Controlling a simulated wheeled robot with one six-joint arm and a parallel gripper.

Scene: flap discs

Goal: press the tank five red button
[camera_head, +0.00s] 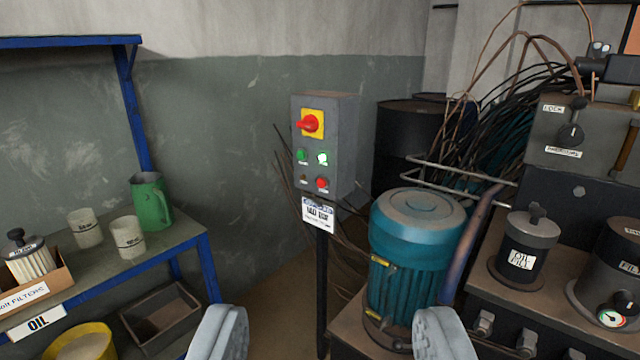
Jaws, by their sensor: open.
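A grey control box (340,130) stands on a dark post ahead, near the middle of the view. A red button (321,184) is at the lower right of its face. A red rotary switch on a yellow plate (311,124) is at the top. The label (318,213) below is too small to read surely. My gripper (330,312) is open and empty, in front of and below the box, touching nothing.
A blue-framed shelf (190,245) at left holds cups, a green jug (150,202) and filters. A teal motor (405,260) stands close right of the post, beside machinery with an oil filler (524,245). Dark drums (405,130) and cables are behind. The box's front is unobstructed.

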